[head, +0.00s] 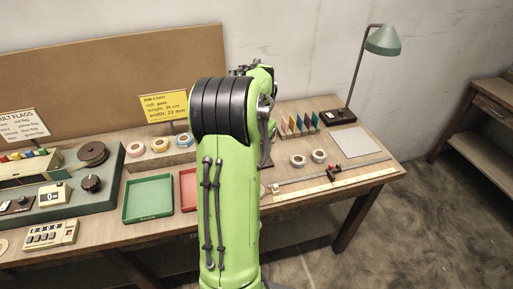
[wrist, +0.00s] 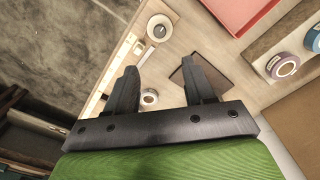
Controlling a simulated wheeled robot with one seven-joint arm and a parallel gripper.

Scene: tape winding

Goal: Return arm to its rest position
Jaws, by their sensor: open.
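In the head view my green arm stands upright across the middle of the picture, bent at the top, and hides the gripper and part of the table.
In the head view are a green tray (head: 148,199), a red tray (head: 188,190), a yellow job card (head: 163,106), two pale rolls (head: 297,160) (head: 319,156), a long ruler (head: 334,180) and a green lamp (head: 383,41). Open floor lies right of the table.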

